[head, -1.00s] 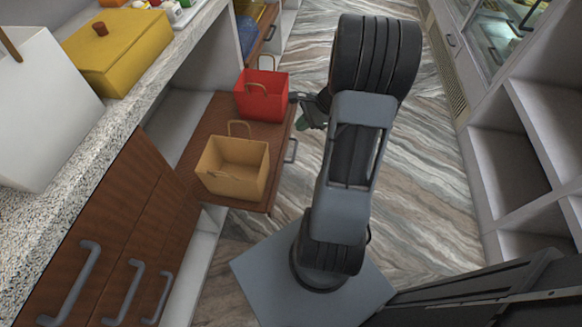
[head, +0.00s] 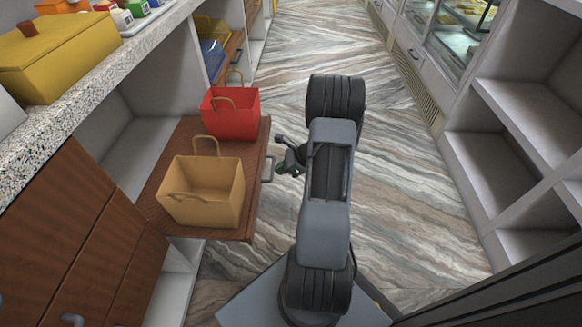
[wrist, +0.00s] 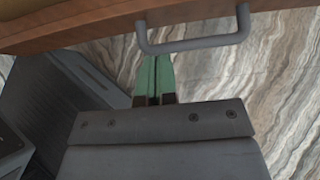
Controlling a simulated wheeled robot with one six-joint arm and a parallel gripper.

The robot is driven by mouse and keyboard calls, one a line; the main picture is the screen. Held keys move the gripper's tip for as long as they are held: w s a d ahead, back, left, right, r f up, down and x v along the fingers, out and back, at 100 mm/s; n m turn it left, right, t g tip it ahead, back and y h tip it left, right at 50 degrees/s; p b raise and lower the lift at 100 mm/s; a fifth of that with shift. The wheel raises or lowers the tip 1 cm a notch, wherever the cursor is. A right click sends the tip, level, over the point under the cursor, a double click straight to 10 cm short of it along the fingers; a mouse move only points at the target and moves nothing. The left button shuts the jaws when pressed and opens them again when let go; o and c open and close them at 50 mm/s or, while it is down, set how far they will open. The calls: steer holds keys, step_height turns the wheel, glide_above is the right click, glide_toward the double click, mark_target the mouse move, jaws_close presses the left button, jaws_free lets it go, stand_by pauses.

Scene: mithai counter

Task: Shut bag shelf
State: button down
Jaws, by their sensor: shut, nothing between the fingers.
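The bag shelf (head: 165,214) is a brown wooden pull-out board, extended from the counter on the left in the head view. It carries a red bag (head: 231,113) and a tan bag (head: 203,190). Its grey bar handle (head: 267,168) is on the outer front edge; the handle also shows in the wrist view (wrist: 195,45) at the top. My gripper (head: 279,165) is just outside the handle in the head view. In the wrist view its green fingers (wrist: 154,75) are shut together and empty, close below the handle's left end. I cannot tell whether they touch it.
Another open drawer with a blue item (head: 212,56) is beyond the red bag. A yellow box (head: 55,52) stands on the speckled counter. Brown cupboard fronts (head: 75,245) are at near left. Pale open shelves (head: 520,130) line the right; marble floor lies clear ahead.

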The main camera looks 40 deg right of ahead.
mark_target(261, 173)
steer(key=shift+w+a+f+b, duration=0.2)
steer(key=shift+w+a+b, duration=0.15)
steer(key=shift+w+a, duration=0.5)
steer(key=shift+w+a+f+b, duration=0.15)
steer(key=shift+w+a+b, duration=0.2)
steer(key=shift+w+a, duration=0.45)
steer(key=shift+a, duration=0.15)
